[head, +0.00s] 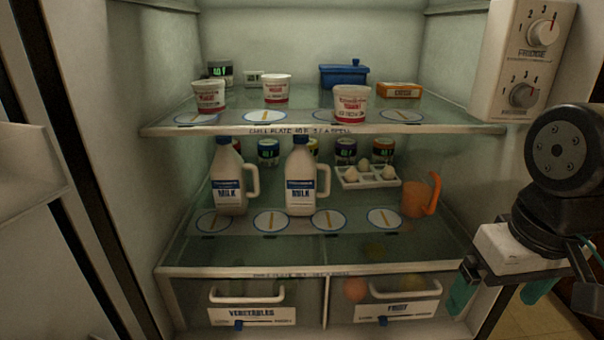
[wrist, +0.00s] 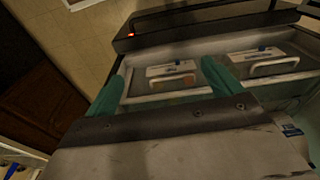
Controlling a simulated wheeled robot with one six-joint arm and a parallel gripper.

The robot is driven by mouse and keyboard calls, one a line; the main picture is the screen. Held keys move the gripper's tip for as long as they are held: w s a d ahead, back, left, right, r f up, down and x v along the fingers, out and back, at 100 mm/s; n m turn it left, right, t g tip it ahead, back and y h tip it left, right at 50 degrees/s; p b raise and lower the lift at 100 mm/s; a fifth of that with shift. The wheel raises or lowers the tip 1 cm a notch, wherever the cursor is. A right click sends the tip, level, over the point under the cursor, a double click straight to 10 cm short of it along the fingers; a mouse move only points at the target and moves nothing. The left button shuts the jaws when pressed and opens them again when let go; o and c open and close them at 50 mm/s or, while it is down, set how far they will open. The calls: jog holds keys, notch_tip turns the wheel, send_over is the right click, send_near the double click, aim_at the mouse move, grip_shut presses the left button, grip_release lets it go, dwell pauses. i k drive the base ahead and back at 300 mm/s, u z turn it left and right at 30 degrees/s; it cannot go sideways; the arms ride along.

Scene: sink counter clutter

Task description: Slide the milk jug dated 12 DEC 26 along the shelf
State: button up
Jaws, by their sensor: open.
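Two white milk jugs with blue labels stand upright on the middle fridge shelf (head: 350,256). The left milk jug (head: 229,188) has its handle to the right, as has the right milk jug (head: 301,185). Their dates are too small to read, so I cannot tell which is dated 12 DEC 26. My gripper (head: 499,292) is at the lower right, outside the shelves and apart from both jugs. Its teal fingers are spread with nothing between them. The fingers also show in the wrist view (wrist: 164,68), with the drawer fronts beyond and no whole jug visible.
Round marked plates (head: 271,221) line the middle shelf front. Cans, an egg tray (head: 367,178) and an orange pitcher (head: 416,198) share that shelf. The upper shelf (head: 330,129) holds tubs and a blue dish (head: 343,76). Vegetable (head: 245,313) and fruit (head: 398,310) drawers sit below.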

aim_at(301, 168)
jog(key=u, duration=0.55)
jog(key=k, duration=1.3)
jog(key=u, duration=1.15)
jog(key=i, duration=1.15)
jog(key=z, duration=0.7)
jog(key=i, duration=0.4)
jog(key=z, duration=0.55)
